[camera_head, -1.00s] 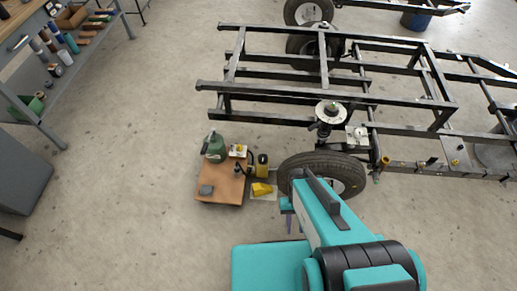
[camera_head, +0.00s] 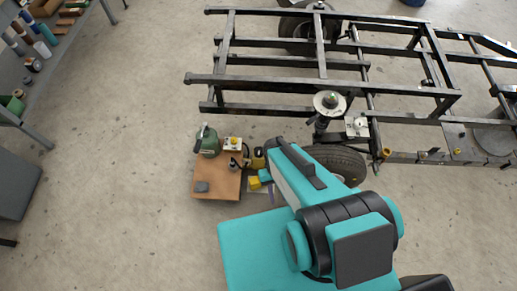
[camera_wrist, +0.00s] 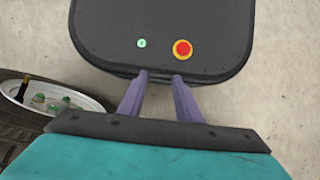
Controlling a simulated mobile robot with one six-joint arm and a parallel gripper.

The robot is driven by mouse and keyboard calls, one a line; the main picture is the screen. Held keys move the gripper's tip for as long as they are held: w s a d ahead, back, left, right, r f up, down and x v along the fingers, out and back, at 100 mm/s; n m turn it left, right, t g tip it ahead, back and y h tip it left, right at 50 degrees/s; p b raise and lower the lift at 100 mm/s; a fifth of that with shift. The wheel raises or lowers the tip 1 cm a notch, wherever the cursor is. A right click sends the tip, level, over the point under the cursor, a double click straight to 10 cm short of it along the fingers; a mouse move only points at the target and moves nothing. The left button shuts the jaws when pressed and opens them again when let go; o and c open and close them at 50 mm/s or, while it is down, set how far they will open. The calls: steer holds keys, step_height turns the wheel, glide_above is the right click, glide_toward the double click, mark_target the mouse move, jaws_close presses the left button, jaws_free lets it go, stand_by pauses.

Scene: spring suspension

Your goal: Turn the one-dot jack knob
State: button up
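No one-dot mark can be made out on any knob. A yellow block (camera_head: 254,183) sits by the wooden board, left of my arm, and could be part of a jack, but I cannot tell. A small orange knob (camera_head: 385,153) shows on the frame's lower rail at the right. My gripper is mostly hidden beyond my teal arm in the head view, near the yellow block. In the wrist view my gripper's two purple fingers (camera_wrist: 160,77) are apart with nothing between them. A dark rounded panel with red-yellow and green buttons lies beyond them, possibly mine.
The wooden board (camera_head: 217,186) carries a green can (camera_head: 207,142) and a white box (camera_head: 233,144) with a yellow top.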

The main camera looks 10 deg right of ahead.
steer(key=o, duration=0.8)
steer(key=shift+a+n, duration=0.1)
steer(key=shift+n, duration=0.2)
steer(key=n+t+b, duration=0.5)
steer(key=n+b, duration=1.1)
steer(key=b, duration=1.6)
glide_above(260, 150)
step_height(260, 150, down, 6)
steer(key=shift+a, duration=0.1)
step_height(260, 150, down, 14)
steer(key=b, duration=0.6)
steer(key=shift+r, duration=0.1)
